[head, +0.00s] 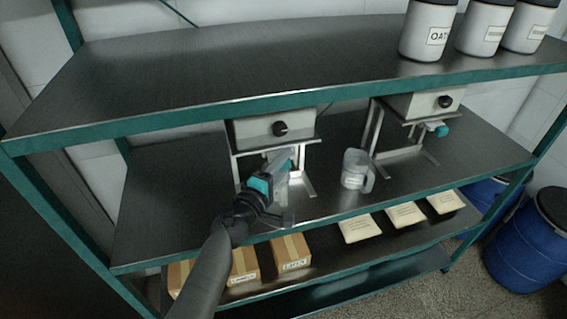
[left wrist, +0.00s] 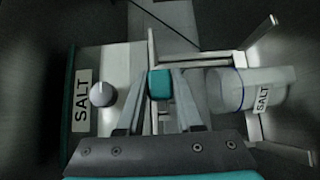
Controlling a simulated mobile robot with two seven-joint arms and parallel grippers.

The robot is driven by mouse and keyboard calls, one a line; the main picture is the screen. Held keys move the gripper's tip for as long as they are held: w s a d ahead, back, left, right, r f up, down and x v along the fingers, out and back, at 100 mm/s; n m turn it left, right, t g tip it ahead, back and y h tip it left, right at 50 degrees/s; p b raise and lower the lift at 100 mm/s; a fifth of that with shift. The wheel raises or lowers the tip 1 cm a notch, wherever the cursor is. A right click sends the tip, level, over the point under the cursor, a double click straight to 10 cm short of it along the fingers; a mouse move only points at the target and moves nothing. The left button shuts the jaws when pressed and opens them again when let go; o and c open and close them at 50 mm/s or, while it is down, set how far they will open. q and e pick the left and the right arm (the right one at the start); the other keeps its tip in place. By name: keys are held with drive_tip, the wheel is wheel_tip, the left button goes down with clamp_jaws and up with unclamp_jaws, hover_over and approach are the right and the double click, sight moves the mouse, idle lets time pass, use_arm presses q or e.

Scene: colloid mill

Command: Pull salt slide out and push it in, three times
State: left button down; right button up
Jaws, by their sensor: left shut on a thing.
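The salt dispenser (head: 252,130) is a pale box with a black knob, hung under the upper shelf. The left wrist view shows it sideways, with its SALT label (left wrist: 82,100) and knob. My left gripper (head: 287,163) is in front of and below the box. It is shut on the teal handle of the salt slide (left wrist: 160,83), which lies between the fingertips in the left wrist view. The fingers hide most of the slide, so how far out it stands is hard to tell. My right gripper is not in view.
A clear cup labelled SALT (left wrist: 232,90) is close beside the fingers in the wrist view. A clear jug (head: 354,170) stands right of my gripper. A second dispenser (head: 415,104) hangs further right. The upper shelf (head: 215,65) is overhead; boxes (head: 292,252) lie below.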

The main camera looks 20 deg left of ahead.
use_arm(q)
drive_tip(key=s+d, duration=0.1)
drive_tip(key=s, duration=0.1)
drive_tip(key=s+d, duration=0.1)
drive_tip(key=s, duration=0.1)
drive_tip(key=shift+d, duration=0.3)
drive_tip(key=c, duration=0.6)
unclamp_jaws()
drive_tip(key=shift+o, duration=0.2)
drive_tip(key=s+a+b, duration=0.3)
drive_tip(key=s+b, duration=0.1)
drive_tip(key=s, duration=1.1)
drive_tip(key=shift+w, duration=0.1)
